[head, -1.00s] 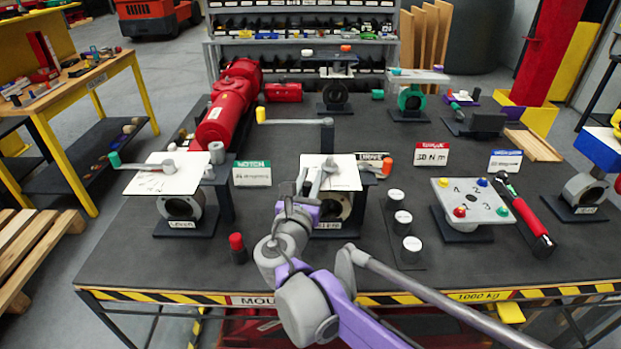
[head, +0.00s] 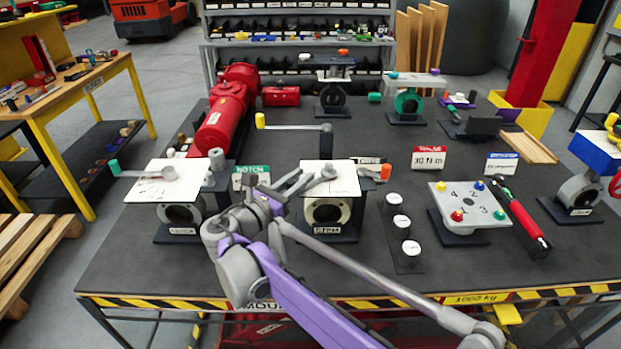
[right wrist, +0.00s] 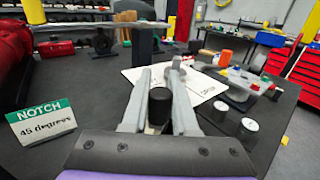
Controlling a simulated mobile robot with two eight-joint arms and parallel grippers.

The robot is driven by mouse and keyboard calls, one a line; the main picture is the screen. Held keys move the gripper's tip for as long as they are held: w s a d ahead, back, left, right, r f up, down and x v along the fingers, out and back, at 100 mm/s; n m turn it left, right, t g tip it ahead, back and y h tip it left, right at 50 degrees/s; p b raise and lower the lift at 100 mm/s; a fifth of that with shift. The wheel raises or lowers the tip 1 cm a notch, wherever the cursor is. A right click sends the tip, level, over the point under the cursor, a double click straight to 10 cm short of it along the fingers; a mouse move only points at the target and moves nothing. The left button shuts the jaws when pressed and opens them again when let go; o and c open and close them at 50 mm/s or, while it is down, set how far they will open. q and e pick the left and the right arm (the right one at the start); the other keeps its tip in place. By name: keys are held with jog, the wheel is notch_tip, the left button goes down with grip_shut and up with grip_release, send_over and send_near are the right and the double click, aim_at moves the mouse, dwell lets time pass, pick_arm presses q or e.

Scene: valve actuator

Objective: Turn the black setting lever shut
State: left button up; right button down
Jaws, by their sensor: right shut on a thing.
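The setting lever is a grey arm (head: 318,179) on the middle valve's white plate (head: 347,182), with a black grip (right wrist: 160,104) seen in the right wrist view. It points left and slightly toward me in the head view. My right gripper (head: 287,184) is at the lever's outer end, just left of the plate. In the right wrist view its fingers (right wrist: 158,78) stand on either side of the black grip, shut on it. In the head view the gripper hides the grip. My left gripper is not in view.
A green-topped NOTCH sign (head: 251,178) stands left of my gripper; it reads 45 degrees in the wrist view (right wrist: 42,124). A similar valve with a white plate (head: 150,190) stands farther left. Black posts with white caps (head: 402,221) stand to the right.

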jog(key=shift+w+a+m+g+h+p, duration=0.3)
jog(key=shift+w+m+g+h+p, duration=0.25)
jog(key=shift+w, duration=0.3)
jog(key=shift+w+a+m+g+h+p, duration=0.25)
jog(key=shift+w+m+g+h+p, duration=0.2)
jog(key=shift+w+h, duration=0.3)
jog(key=shift+w+a+m+g+h+p, duration=0.3)
jog(key=shift+w+m+g+h+p, duration=0.2)
jog(key=shift+w, duration=0.5)
jog(key=shift+d, duration=0.1)
jog(key=c, duration=1.1)
grip_release()
jog(key=o, duration=0.4)
jog(key=shift+d, duration=0.2)
jog(key=shift+a, duration=0.15)
jog(key=shift+a, duration=0.1)
